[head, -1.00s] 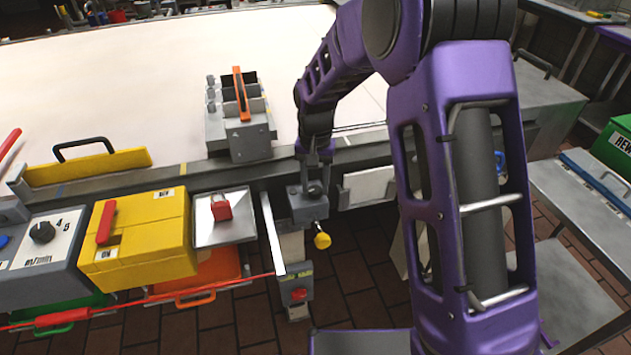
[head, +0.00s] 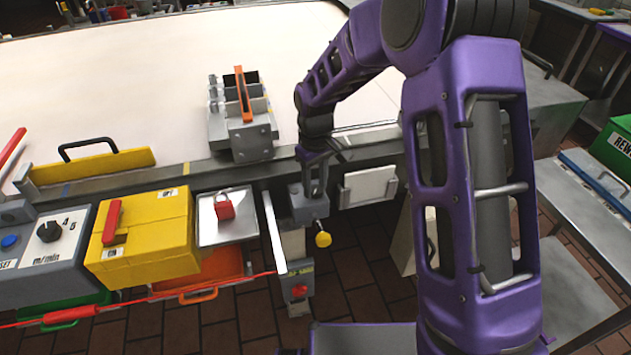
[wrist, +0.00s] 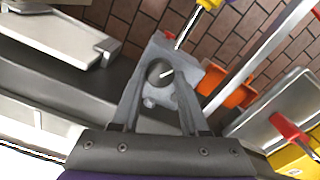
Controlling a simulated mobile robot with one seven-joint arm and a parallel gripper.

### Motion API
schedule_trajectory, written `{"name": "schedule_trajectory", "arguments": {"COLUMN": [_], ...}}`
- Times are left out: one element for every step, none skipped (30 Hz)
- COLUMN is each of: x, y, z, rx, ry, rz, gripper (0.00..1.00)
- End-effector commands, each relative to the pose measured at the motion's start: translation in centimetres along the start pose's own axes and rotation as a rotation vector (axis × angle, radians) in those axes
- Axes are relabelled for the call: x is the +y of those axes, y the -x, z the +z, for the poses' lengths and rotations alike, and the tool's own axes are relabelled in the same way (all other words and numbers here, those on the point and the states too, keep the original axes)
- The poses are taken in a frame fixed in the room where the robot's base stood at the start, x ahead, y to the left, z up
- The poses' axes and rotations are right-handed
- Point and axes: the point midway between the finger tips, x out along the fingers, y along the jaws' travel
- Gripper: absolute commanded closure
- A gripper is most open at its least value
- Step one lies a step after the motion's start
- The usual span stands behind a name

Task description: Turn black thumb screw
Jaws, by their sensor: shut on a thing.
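The black thumb screw (wrist: 160,72) is a round dark knob with a pale line on its face, set on a grey block (wrist: 157,50). In the head view the grey block (head: 309,207) hangs at the table's front edge, and the screw is mostly hidden by my fingers. My gripper (head: 315,190) reaches down to the block from above. In the wrist view my gripper (wrist: 160,80) has one finger on each side of the knob and is shut on it.
A yellow knob (head: 323,239) on a stem sticks out below the block. A yellow box (head: 140,240), a tray with a red padlock (head: 224,207) and an upright metal rail (head: 273,232) are to the left. A white panel (head: 369,187) is close on the right.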

Motion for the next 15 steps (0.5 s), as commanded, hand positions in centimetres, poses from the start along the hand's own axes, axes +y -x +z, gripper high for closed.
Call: {"name": "schedule_trajectory", "arguments": {"x": [0.01, 0.02, 0.02, 0.02, 0.01, 0.01, 0.00, -0.01, -0.01, -0.02, -0.02, -0.02, -0.02, -0.02, -0.03], "y": [0.12, 0.11, 0.10, 0.09, 0.09, 0.08, 0.08, 0.07, 0.07, 0.06, 0.06, 0.06, 0.05, 0.05, 0.05], "z": [-0.01, -0.01, -0.01, -0.01, -0.01, -0.01, -0.01, -0.02, -0.02, -0.02, -0.02, -0.02, -0.02, -0.02, -0.02], "rx": [0.001, 0.000, 0.000, 0.000, 0.000, 0.000, 0.000, 0.000, 0.001, 0.001, 0.001, 0.001, 0.001, 0.001, 0.001], "ry": [0.020, 0.031, 0.045, 0.054, 0.061, 0.070, 0.076, 0.081, 0.086, 0.089, 0.091, 0.093, 0.094, 0.094, 0.095], "rz": [0.000, 0.000, 0.000, 0.000, 0.000, 0.000, 0.000, 0.000, 0.000, 0.000, 0.000, 0.000, 0.000, 0.000, 0.000], "gripper": [1.00, 1.00, 1.00, 1.00, 1.00, 1.00, 1.00, 1.00, 1.00, 1.00, 1.00, 1.00, 1.00, 1.00, 1.00]}}
